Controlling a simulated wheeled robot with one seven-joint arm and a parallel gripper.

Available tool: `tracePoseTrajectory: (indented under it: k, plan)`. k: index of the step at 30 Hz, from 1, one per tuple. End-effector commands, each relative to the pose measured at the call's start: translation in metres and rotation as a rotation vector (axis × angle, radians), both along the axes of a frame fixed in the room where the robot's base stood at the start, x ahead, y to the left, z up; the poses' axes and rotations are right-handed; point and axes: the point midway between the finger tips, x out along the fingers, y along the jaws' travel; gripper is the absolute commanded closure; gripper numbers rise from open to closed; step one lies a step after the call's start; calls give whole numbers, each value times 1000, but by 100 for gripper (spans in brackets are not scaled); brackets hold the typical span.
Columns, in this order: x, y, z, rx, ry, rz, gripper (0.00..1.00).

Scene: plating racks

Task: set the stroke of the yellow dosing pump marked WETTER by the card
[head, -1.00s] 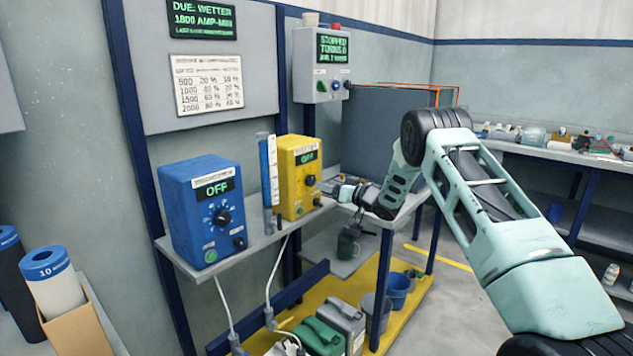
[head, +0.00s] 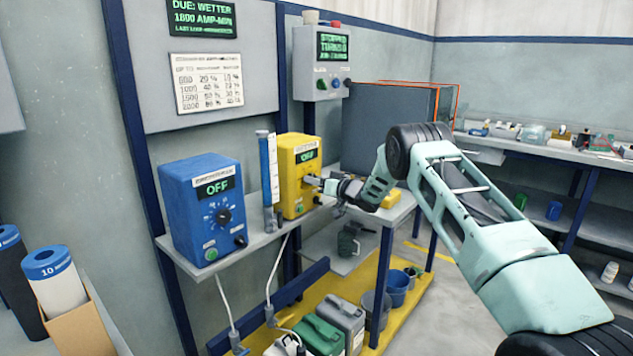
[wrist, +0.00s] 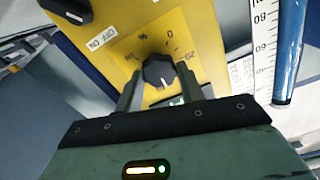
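The yellow dosing pump (head: 297,165) stands on the shelf, its display reading OFF. In the wrist view its yellow face (wrist: 190,30) fills the upper middle, with a black stroke knob (wrist: 158,70) whose white pointer mark faces down in the picture. My gripper (wrist: 160,76) has one finger on each side of this knob, with narrow gaps showing; it looks open. In the head view my gripper (head: 313,181) is at the pump's front and hides its knob. The dosing card (head: 207,83) hangs on the wall board. The screen (head: 201,19) above reads DUE: WETTER, 1800 AMP-MIN.
A blue pump (head: 204,210), also OFF, stands left on the same shelf. A graduated tube (head: 269,172) stands between the pumps, close to my gripper in the wrist view (wrist: 285,50). A control box (head: 321,63) hangs above. Canisters and buckets stand below.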

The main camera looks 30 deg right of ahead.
Motion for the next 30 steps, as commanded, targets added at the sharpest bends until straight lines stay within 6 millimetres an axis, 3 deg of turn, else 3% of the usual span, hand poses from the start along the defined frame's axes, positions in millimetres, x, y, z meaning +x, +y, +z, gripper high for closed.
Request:
tracePoseTrajectory:
  k: [5,16,28,29,30]
  plan:
    - [0,0,-4,-58,-21,1,84]
    - [-1,1,-3,-406,-149,1,84]
    - [-1,1,0,-444,-160,0,84]
    - [-1,1,0,-444,-160,0,53]
    - [-1,1,0,-444,-160,0,42]
